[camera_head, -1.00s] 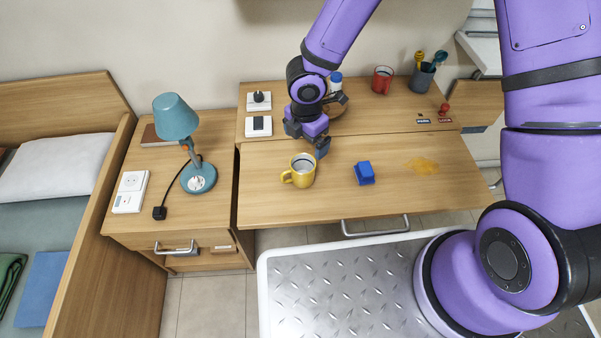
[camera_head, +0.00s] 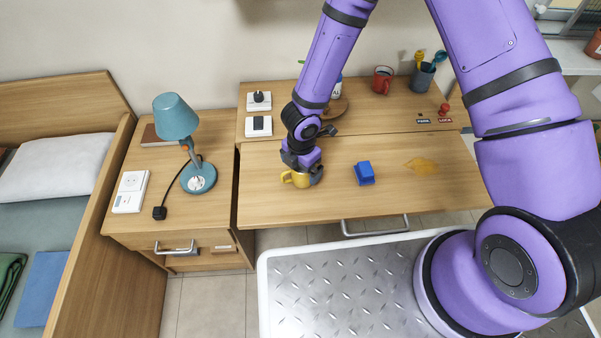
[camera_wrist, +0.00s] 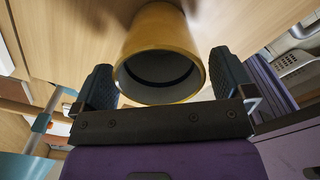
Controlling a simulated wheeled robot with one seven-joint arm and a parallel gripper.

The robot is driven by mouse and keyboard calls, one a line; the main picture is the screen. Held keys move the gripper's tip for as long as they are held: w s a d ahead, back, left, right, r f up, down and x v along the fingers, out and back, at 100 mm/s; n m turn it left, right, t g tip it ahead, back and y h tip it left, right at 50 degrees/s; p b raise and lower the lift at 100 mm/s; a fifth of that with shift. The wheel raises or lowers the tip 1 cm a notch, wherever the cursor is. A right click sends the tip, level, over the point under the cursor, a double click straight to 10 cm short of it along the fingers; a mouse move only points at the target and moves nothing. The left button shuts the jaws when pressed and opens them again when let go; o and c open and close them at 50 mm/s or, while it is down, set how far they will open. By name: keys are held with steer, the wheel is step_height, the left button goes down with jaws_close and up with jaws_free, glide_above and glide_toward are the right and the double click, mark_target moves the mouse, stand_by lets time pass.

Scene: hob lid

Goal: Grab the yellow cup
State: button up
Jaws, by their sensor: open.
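The yellow cup (camera_head: 300,181) stands on the wooden desk, partly hidden under my gripper (camera_head: 303,169). Its handle points left in the head view. In the wrist view the yellow cup (camera_wrist: 160,45) is close, its rim facing the camera. My gripper (camera_wrist: 160,85) is open there, with one dark finger on each side of the cup. The cup lies between the fingers. A gap shows beside the left finger; whether the right finger touches the cup I cannot tell.
A blue block (camera_head: 364,174) lies right of the cup, and an orange patch (camera_head: 422,165) is further right on the desk (camera_head: 400,200). A red mug (camera_head: 382,80) and a pen holder (camera_head: 422,77) stand on the back ledge. A teal lamp (camera_head: 178,118) stands on the left cabinet.

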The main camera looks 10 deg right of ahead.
steer(key=shift+f, duration=0.55)
steer(key=c, duration=1)
steer(key=shift+r, duration=0.15)
